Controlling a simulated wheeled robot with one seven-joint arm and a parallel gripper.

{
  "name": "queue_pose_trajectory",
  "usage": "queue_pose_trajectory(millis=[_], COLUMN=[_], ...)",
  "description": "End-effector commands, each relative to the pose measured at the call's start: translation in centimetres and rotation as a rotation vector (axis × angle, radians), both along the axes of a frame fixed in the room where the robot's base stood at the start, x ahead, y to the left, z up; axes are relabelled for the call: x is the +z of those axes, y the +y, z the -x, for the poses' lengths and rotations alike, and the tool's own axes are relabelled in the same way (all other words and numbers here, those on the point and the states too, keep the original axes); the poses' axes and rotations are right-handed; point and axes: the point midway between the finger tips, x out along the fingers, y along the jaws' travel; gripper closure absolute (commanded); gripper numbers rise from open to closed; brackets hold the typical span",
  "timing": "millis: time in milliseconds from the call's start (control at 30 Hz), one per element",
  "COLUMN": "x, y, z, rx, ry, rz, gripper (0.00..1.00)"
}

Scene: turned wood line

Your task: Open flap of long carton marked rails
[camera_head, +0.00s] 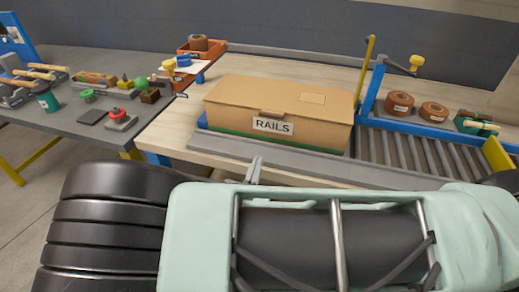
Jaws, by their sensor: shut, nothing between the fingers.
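The long brown carton (235,97) stands on the pale wooden bench, with a white label reading RAILS (273,126) on its front. Its top lies flat and closed, and a small tab (272,114) shows at the front edge above the label. A paler rectangle (311,98) is on the top. My gripper (256,164) shows only as narrow grey fingers rising past my arm, below and in front of the carton's label. The fingers are shut and empty, apart from the carton in the picture. My arm hides the rest of the gripper.
A grey strip (220,154) runs along the bench front. Right of the carton are a roller bed (405,152), a blue frame with a yellow knob (416,62) and brown rolls (399,103). An orange tray (207,48) stands behind left. A grey table (55,128) at left holds tools.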

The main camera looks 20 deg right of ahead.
Motion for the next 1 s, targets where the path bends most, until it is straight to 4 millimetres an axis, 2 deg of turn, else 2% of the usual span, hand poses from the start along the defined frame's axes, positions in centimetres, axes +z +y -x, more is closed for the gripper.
queue_pose_trajectory(millis=[433, 500, 700, 1000], x=[2.4, 3.9, 5.8, 6.1], y=[-5.3, -5.0, -5.0, -5.0], z=[-6.9, -6.7, -6.7, -6.7], rx=[-0.008, -0.004, -0.005, -0.004], ry=[0.002, 0.002, 0.003, 0.002], rz=[0.000, -0.004, -0.003, -0.002], gripper=[1.00, 1.00, 1.00, 1.00])
